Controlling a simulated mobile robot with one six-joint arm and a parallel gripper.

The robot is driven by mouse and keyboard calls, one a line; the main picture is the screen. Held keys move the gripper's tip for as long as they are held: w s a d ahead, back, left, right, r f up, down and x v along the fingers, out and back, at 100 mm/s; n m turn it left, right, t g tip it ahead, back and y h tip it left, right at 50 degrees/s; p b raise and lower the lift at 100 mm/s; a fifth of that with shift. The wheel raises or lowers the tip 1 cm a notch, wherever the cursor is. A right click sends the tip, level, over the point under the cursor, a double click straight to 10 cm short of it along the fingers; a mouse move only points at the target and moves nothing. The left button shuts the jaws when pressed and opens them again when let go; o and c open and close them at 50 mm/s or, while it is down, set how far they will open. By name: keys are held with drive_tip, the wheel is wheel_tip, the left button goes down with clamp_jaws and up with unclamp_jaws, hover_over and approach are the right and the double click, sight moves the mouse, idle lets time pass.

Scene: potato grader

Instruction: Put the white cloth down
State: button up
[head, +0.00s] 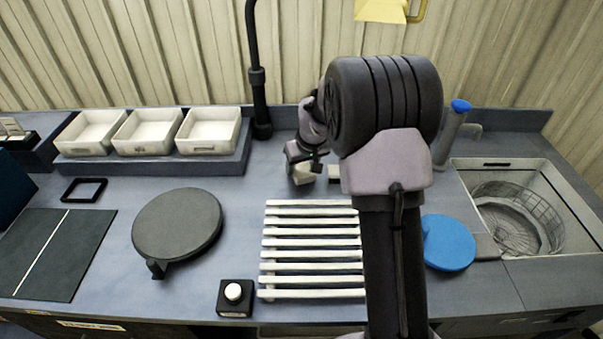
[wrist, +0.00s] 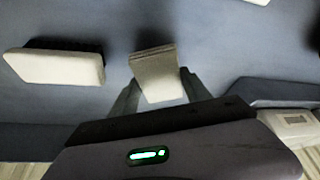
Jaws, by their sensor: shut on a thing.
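The white cloth (wrist: 156,72) is a small folded pad between the two fingers of my gripper (wrist: 160,88) in the wrist view. My gripper is shut on it. In the head view my gripper (head: 305,163) points down at the back of the grey bench, and the cloth (head: 302,178) shows just under it. The cloth is at or close above the bench top; I cannot tell whether it touches. My arm hides part of the bench to the right.
A white slatted rack (head: 310,268) is in front. Three white trays (head: 208,148) stand left, a black round plate (head: 178,228) nearer. A blue disc (head: 448,243) and sink basket (head: 512,215) are right.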

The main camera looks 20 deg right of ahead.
drive_tip(key=shift+f, duration=1)
drive_tip(key=o, duration=1.2)
drive_tip(key=shift+d, duration=0.1)
drive_tip(key=shift+s, duration=0.1)
